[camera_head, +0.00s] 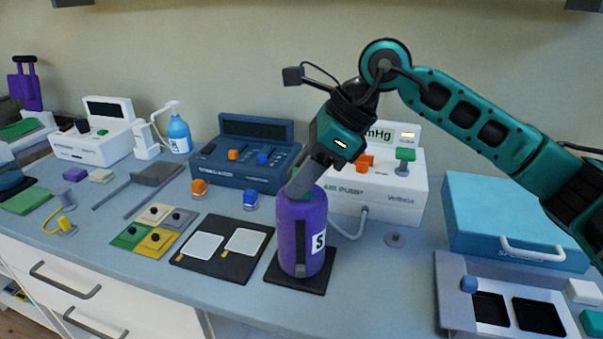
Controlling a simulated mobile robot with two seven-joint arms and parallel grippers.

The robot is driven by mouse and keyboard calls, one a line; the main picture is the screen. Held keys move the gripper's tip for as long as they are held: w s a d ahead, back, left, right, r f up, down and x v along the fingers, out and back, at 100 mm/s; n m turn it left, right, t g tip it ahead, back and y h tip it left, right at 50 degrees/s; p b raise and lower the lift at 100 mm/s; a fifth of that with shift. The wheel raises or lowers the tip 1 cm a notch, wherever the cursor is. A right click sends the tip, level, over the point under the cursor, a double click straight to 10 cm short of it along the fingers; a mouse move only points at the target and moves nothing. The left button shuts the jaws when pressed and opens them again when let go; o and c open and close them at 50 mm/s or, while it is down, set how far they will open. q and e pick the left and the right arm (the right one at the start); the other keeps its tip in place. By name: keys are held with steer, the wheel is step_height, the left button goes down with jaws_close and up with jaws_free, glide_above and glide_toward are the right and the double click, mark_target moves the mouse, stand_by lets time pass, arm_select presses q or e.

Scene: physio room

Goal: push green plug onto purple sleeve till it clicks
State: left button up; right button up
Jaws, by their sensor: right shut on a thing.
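The purple sleeve (291,238) is a tall upright cylinder with a white "S" label. It stands on a black square base (283,280) near the counter's front edge. My right gripper (298,190) reaches down from the upper right, with its shut fingers at the sleeve's top. No green plug shows plainly between the fingers; the jaws hide what they hold. A pale hose (358,229) runs from the pump and passes out of sight behind the sleeve. I cannot tell whether plug and sleeve touch. My left gripper is not in view.
The white air pump (391,199), with a green knob (405,154), stands behind the sleeve. A dark blue device (217,170) is behind left. A black tray (213,268) with white pads lies left. A blue case (490,225) and a grey tray (455,305) are at right.

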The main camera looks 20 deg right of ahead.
steer(key=o, duration=0.9)
steer(key=shift+r, duration=0.2)
steer(key=shift+r+p, duration=2.35)
steer(key=shift+r, duration=1.05)
